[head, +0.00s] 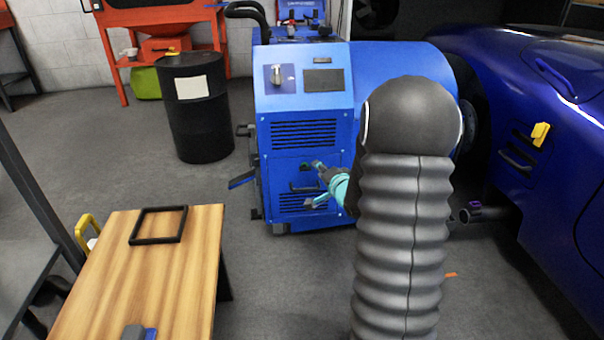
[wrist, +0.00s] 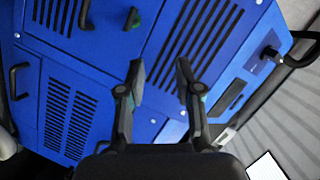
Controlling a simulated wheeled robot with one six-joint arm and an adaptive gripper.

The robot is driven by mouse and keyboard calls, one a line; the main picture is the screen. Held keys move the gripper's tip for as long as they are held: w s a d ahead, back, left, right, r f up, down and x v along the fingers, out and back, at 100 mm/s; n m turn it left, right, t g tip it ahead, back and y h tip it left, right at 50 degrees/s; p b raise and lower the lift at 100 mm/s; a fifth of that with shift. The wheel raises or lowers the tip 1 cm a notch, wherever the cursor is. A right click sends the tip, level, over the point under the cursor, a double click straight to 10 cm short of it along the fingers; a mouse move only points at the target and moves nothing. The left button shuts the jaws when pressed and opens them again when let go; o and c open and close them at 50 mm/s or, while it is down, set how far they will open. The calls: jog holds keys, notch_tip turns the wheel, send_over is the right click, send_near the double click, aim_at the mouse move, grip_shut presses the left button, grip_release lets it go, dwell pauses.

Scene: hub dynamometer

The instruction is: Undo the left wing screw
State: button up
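A small dark fitting (wrist: 133,18), which looks like the left wing screw, stands out from the blue front panel in the wrist view. It sits near the seam between the two slotted panels, above and left of my fingertips. In the head view a small dark shape (head: 304,166) near the fingers may be the same screw; it is too small to be sure. My gripper (wrist: 159,70) is open, with a clear gap between its fingers and nothing in it. In the head view my gripper (head: 315,185) is in front of the lower panel. Any right wing screw is hidden or unclear.
The blue dynamometer cabinet (head: 305,105) has a silver knob (head: 276,74) and a dark display (head: 324,80). A dark handle (wrist: 85,12) is on the lower panel. A black drum (head: 197,120), a wooden table (head: 150,265) and a blue car (head: 540,130) stand around.

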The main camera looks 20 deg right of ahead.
aim_at(305, 168)
jog(key=d+f+m+t+y+b, duration=0.2)
jog(key=d+f+m+t, duration=0.1)
jog(key=f, duration=0.6)
jog(key=shift+m, duration=0.3)
jog(key=w, duration=0.4)
jog(key=w+a, duration=0.1)
jog(key=w, duration=0.8)
jog(key=shift+w+a+b, duration=0.15)
jog(key=shift+a+b, duration=0.1)
jog(key=shift+b, duration=0.1)
grip_shut()
